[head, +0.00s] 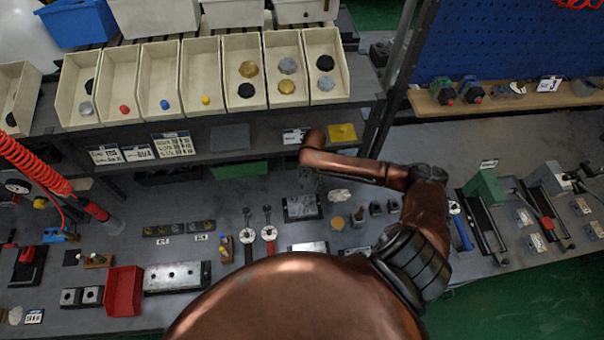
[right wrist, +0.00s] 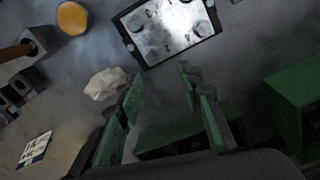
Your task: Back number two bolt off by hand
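The valve block (head: 302,207) is a pale metal plate in a dark frame on the bench, near the middle of the head view. In the right wrist view the block (right wrist: 168,28) lies ahead of my fingertips, with several bolt heads near its corners and small dark marks. In the head view my right gripper (head: 311,180) hangs dark and indistinct just above the block. My left gripper is not in view.
A crumpled white rag (right wrist: 105,83) lies left of my fingers, with a yellow disc (right wrist: 72,17) beyond. Two wrenches (head: 268,228) lie left of the block. A red bin (head: 123,292) stands front left. A shelf of parts bins (head: 196,80) runs behind.

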